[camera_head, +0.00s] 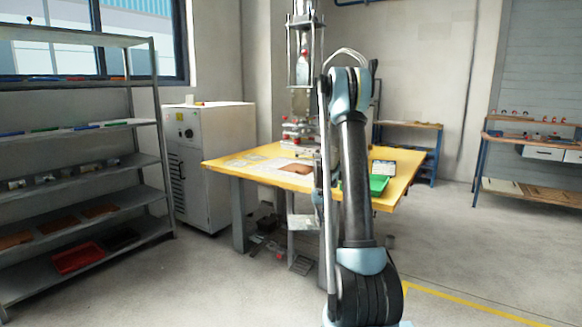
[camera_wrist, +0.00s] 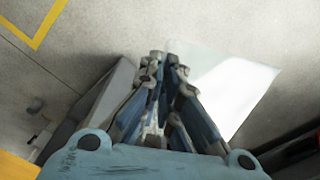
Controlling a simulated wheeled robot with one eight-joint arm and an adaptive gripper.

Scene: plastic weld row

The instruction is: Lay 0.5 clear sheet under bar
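A pale, see-through sheet (camera_wrist: 235,85) shows in the wrist view, running out to the right from my gripper (camera_wrist: 163,62). The fingers come together at the sheet's left edge and look shut on it; the pinch itself is partly hidden. The grey floor lies below the sheet. In the head view my gripper is hidden behind my arm. The weld press (camera_head: 303,75) stands upright at the yellow table, with its bar area (camera_head: 300,132) low over the table top. The bar's exact shape is too small to tell.
The yellow table (camera_head: 228,164) carries pale sheets (camera_head: 250,160), a brown piece (camera_head: 300,168) and a green tray (camera_head: 378,184). A grey cabinet (camera_head: 215,150) stands left of it, a loaded shelf rack (camera_head: 85,135) at far left. Open floor lies to the right.

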